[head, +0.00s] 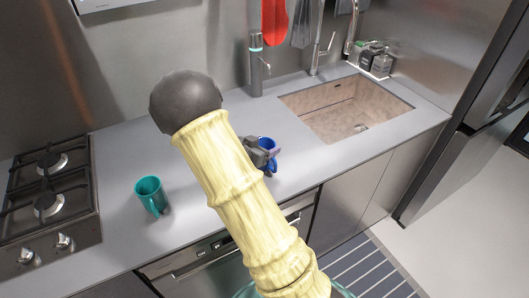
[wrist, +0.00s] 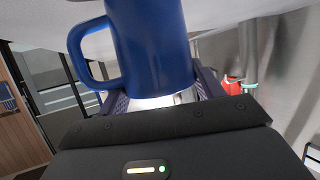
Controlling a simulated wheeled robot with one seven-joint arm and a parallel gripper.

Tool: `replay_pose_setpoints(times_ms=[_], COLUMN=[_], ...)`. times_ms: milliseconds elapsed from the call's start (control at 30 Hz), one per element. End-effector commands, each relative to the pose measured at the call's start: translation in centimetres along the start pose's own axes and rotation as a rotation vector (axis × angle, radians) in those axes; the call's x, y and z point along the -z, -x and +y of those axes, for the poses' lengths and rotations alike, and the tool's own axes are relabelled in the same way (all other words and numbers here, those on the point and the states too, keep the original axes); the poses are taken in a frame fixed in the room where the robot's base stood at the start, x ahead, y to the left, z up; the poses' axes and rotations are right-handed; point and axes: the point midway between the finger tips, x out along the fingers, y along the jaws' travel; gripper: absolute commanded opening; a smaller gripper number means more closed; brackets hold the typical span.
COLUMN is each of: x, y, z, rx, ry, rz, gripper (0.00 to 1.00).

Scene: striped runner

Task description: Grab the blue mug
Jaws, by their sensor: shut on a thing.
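The blue mug (head: 267,144) is at the counter's front part in the head view, right of my pale arm, which partly hides it. It fills the upper middle of the wrist view (wrist: 155,45), its handle to the left. My gripper (head: 262,155) is shut on the mug; in the wrist view the jaws (wrist: 160,98) sit on either side of its lower part. Most of the fingers are hidden. Whether the mug touches the counter I cannot tell.
A teal mug (head: 151,195) stands on the grey counter (head: 110,160) to the left, beside a gas hob (head: 48,190). A sink (head: 345,108) is at the right. A dark bottle-like dispenser (head: 257,70) stands at the back. Counter between teal mug and hob is narrow.

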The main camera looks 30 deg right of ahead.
Motion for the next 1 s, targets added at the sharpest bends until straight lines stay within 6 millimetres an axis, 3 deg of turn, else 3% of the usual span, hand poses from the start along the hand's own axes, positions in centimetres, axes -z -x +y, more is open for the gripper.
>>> replay_pose_setpoints(times_ms=[233, 600, 1000], x=[2.2, 8.4, 9.3], y=[0.9, 3.5, 3.8], z=[-0.1, 0.0, 0.0], rx=[0.002, 0.001, 0.0], ry=[-0.006, -0.004, -0.001], rz=[0.002, 0.002, 0.001], gripper=[0.35, 0.35, 0.35])
